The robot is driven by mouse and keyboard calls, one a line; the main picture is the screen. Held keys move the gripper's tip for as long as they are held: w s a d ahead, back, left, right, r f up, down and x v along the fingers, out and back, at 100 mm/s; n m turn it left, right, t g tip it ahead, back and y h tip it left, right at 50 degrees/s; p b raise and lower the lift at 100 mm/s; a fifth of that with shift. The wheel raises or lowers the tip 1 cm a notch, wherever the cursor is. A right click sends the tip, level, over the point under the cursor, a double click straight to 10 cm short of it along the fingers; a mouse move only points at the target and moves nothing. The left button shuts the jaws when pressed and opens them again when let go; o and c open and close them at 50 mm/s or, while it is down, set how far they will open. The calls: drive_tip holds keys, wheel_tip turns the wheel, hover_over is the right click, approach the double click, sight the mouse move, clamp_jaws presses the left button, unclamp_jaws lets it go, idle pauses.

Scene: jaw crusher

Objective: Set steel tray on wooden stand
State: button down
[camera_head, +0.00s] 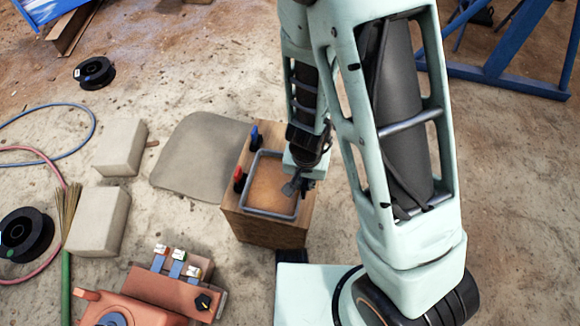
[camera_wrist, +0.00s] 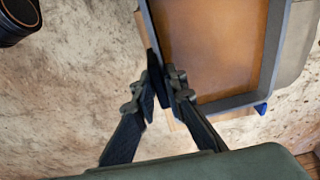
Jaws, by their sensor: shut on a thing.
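The steel tray (camera_head: 270,215) is a shallow rectangle with a grey rim and a rusty brown floor. In the head view it lies over the top of the wooden stand (camera_head: 275,235), a box-like block on the ground. I cannot tell whether it touches the stand or hangs slightly above it. My gripper (camera_head: 295,186) is at the tray's right side. In the wrist view my gripper (camera_wrist: 160,84) is shut on the wall of the tray (camera_wrist: 235,101), near a corner. Part of the stand's edge (camera_wrist: 180,122) shows beside that corner.
A red-handled item (camera_head: 239,178) and a blue-handled item (camera_head: 254,136) stand close to the tray's left side. An orange machine with levers (camera_head: 160,290) is at the front left. Pale blocks (camera_head: 100,222), a grey mat (camera_head: 195,155) and a black spool (camera_head: 25,235) lie left.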

drive_tip(key=w+d+f+b, duration=0.1)
drive_tip(key=w+f, duration=0.2)
drive_tip(key=f, duration=0.1)
drive_tip(key=w+d+f+b, duration=0.1)
drive_tip(key=w+f, duration=0.3)
drive_tip(key=f, duration=0.1)
drive_tip(key=w+d+f+b, duration=0.1)
drive_tip(key=w+f, duration=0.3)
drive_tip(key=shift+w+d+f+b, duration=0.1)
drive_tip(key=shift+f+b, duration=0.05)
drive_tip(key=shift+b, duration=0.2)
drive_tip(key=c, duration=2)
unclamp_jaws()
drive_tip(key=shift+o, duration=0.2)
